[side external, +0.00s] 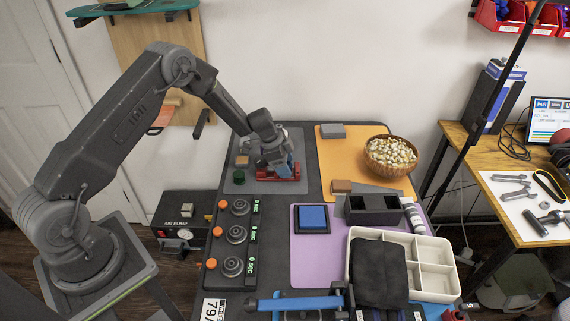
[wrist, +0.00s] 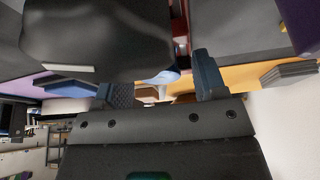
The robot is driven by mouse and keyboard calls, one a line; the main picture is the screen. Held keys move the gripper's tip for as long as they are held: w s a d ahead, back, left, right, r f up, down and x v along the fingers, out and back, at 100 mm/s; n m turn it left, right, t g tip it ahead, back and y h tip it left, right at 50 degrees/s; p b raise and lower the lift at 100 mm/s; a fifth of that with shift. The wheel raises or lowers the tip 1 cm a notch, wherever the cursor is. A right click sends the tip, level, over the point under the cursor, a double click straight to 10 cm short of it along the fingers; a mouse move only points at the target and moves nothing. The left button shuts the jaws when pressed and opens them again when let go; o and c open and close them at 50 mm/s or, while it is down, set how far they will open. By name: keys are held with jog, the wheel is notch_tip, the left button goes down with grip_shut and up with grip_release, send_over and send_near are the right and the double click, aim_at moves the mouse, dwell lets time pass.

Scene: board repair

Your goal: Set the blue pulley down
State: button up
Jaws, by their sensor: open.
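My gripper (side external: 276,168) is low over the grey mat, right above a red block-like holder (side external: 290,187). In the wrist view the two dark fingers (wrist: 165,88) stand apart, with a gap between them. A light blue piece (wrist: 163,77) shows in that gap, partly hidden by a large dark shape; it may be the blue pulley. A small blue patch also shows by the fingers in the side view, but I cannot tell whether it is the pulley or a finger. Whether the blue piece touches the fingers or the red holder is unclear.
A blue pad (side external: 313,218) lies on the purple mat (side external: 303,264). A wooden bowl (side external: 390,170) stands on the orange mat (side external: 338,165). A white divided tray (side external: 431,291) is in front.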

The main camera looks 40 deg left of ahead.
jog(key=v, duration=1.2)
jog(key=s+d+r+n, duration=0.1)
jog(key=s+d+r, duration=0.25)
jog(key=r, duration=0.25)
jog(key=s+d+r+n+y, duration=0.1)
jog(key=s+d+r, duration=0.1)
jog(key=s+r, duration=0.3)
jog(key=s+d+r+n, duration=0.2)
jog(key=s+d+r, duration=0.1)
jog(key=r, duration=0.4)
jog(key=s+d+r+n+t+y, duration=0.1)
jog(key=s+r+n, duration=0.1)
jog(key=s, duration=0.8)
jog(key=s+d+r+n+t+y, duration=0.1)
jog(key=s+n, duration=0.3)
jog(key=s, duration=0.6)
jog(key=shift+s+d+r+t+y, duration=0.2)
jog(key=shift+d+r+t+y, duration=0.1)
jog(key=shift+d+r, duration=0.45)
jog(key=shift+o, duration=0.4)
